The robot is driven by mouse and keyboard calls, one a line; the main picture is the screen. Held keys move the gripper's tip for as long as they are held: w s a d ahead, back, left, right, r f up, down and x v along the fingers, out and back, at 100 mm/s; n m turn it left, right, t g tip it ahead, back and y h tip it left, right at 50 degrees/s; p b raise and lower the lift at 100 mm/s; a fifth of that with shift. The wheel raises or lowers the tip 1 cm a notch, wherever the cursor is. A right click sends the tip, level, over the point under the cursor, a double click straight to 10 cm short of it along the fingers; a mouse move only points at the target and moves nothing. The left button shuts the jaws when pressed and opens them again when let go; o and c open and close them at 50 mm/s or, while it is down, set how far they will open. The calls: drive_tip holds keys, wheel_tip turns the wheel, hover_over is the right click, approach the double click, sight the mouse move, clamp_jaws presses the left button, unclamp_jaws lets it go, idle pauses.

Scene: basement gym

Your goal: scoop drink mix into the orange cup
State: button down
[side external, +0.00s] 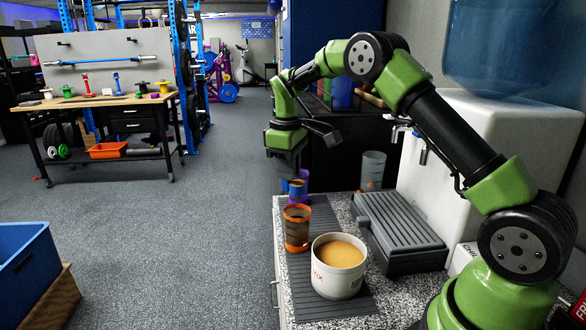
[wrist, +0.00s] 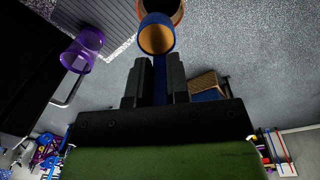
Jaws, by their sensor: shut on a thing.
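The orange cup (side external: 297,240) stands on the dark mat behind the white tub (side external: 325,285), which holds tan drink mix (side external: 340,254). My gripper (side external: 288,154) is above the counter. In the wrist view my gripper (wrist: 158,72) is shut on the blue handle of a scoop (wrist: 156,18). The scoop's blue bowl has an orange-tan inside; I cannot tell whether mix is in it. Its bowl overlaps the orange cup's rim (wrist: 180,12) in that view. In the side view the blue scoop (side external: 297,187) shows in front of a purple cup (side external: 304,173).
The purple cup also shows in the wrist view (wrist: 82,48). A clear cup (side external: 373,168), a grey ridged tray (side external: 398,225) and a white water dispenser (side external: 480,135) stand to the right. The counter's left edge is close to the cups; open floor (side external: 190,240) lies beyond.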

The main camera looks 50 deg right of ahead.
drive_tip(key=s+a+f+t+h, duration=0.1)
drive_tip(key=a+f+t+h, duration=0.3)
drive_tip(key=h, duration=1)
wheel_tip(320, 180, down, 2)
drive_tip(key=shift+s+a+f, duration=0.15)
drive_tip(key=shift+s+a, duration=0.1)
drive_tip(key=shift+a, duration=0.35)
